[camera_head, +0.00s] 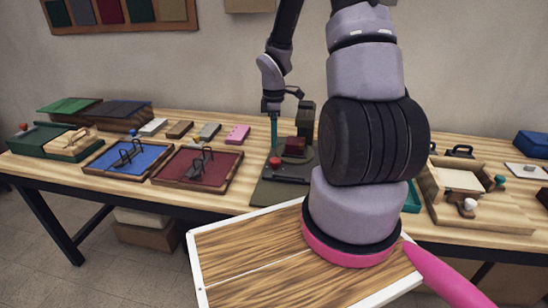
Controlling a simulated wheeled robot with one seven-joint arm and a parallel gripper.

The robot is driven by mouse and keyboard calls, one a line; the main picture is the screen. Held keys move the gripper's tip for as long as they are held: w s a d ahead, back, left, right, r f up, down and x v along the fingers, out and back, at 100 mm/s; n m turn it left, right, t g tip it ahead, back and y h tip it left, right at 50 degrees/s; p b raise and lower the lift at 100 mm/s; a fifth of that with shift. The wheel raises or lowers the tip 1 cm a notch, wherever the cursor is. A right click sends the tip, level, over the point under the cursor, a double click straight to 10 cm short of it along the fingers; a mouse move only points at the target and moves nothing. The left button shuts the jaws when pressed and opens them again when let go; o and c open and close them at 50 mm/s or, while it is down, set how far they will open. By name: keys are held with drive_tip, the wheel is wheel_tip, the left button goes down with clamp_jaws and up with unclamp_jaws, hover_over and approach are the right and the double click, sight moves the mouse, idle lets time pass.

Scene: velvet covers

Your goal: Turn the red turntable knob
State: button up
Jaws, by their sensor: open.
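A dark turntable device (290,188) stands at the middle of the workbench. A small round red knob (275,162) sits at its front left. A dark red block (295,147) rests on top, behind and right of the knob. My gripper (283,103) hangs above the back of the device, higher in the picture than the knob and apart from it. Its jaws are small and dark and look empty; they are open. A teal upright post (274,132) shows just below the gripper; I cannot tell whether they touch. My arm hides the device's right side.
A blue tray (108,166) and a dark red tray (222,184) with dark handles lie left of the device. Several small blocks, including a pink one (238,135), lie behind them. A wooden box (442,213) with knobs stands at the right.

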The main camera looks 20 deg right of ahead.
sight(274, 160)
wheel_tip(274, 160, down, 9)
drive_tip(key=shift+f, duration=0.1)
idle(0.3)
clamp_jaws()
